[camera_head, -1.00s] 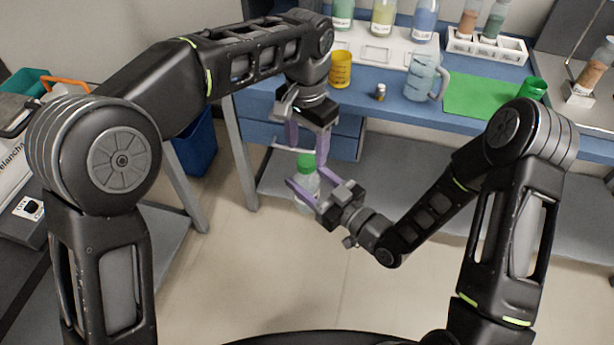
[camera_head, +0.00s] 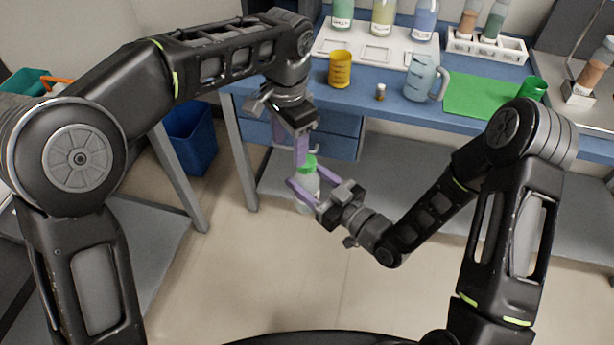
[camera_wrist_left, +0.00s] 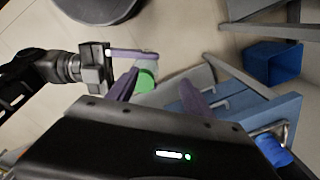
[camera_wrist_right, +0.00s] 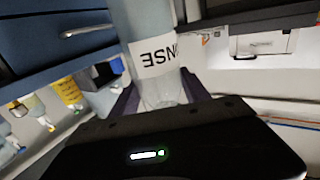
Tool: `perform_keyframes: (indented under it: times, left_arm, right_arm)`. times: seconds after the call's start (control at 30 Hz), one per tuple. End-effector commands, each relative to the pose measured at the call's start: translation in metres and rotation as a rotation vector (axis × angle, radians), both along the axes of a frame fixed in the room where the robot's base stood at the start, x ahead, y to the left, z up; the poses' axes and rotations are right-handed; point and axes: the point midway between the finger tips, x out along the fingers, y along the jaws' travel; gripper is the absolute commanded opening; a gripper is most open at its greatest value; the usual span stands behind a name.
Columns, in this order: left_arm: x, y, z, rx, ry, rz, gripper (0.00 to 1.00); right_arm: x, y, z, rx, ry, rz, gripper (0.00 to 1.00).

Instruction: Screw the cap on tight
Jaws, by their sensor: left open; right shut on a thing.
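A clear bottle (camera_head: 307,190) with a green cap (camera_head: 306,163) on its top is held upright above the floor, in front of the bench. My right gripper (camera_head: 303,181) is shut around the bottle's body. The right wrist view shows the bottle (camera_wrist_right: 160,60) up close, with a white label partly reading "NSE" upside down. In the left wrist view the green cap (camera_wrist_left: 145,83) shows near the left finger. I cannot tell how tightly the cap sits.
A blue bin (camera_head: 193,138) stands on the floor at left. The floor below the bottle is clear.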

Motion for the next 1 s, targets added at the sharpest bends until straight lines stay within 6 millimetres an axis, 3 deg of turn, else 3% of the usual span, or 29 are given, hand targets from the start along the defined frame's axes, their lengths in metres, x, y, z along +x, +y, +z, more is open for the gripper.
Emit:
perform_keyframes:
  times: [0.1, 0.2, 0.27, 0.3, 0.5, 0.63, 0.8, 1.0]
  left_arm:
    - [-0.004, 0.032, -0.038, 0.008, -0.018, -0.189, 0.59]
    - [-0.021, 0.047, -0.128, -0.096, 0.071, -0.053, 0.59]
    - [-0.038, 0.055, -0.173, -0.156, 0.108, 0.039, 0.59]
    - [-0.050, 0.050, -0.196, -0.199, 0.120, 0.109, 0.59]
    - [-0.123, 0.052, -0.293, -0.349, 0.181, 0.531, 0.59]
    - [-0.170, 0.061, -0.329, -0.389, 0.199, 0.805, 0.59]
    - [-0.214, 0.075, -0.349, -0.395, 0.193, 1.052, 0.59]
    - [-0.231, 0.082, -0.355, -0.391, 0.180, 1.156, 0.59]
  right_arm:
    - [0.000, 0.000, 0.000, 0.001, -0.002, 0.000, 0.00]
    - [0.000, 0.000, 0.000, 0.001, -0.002, 0.000, 0.00]
    - [0.000, 0.000, 0.000, 0.001, -0.001, 0.000, 0.00]
    - [0.000, 0.000, 0.001, 0.001, -0.002, 0.000, 0.00]
    - [0.000, 0.000, 0.001, 0.001, -0.002, 0.000, 0.00]
    - [0.000, 0.000, 0.001, 0.001, -0.002, 0.000, 0.00]
    - [0.000, 0.000, 0.001, 0.001, -0.002, 0.000, 0.00]
    - [0.000, 0.000, 0.001, 0.001, -0.002, 0.000, 0.00]
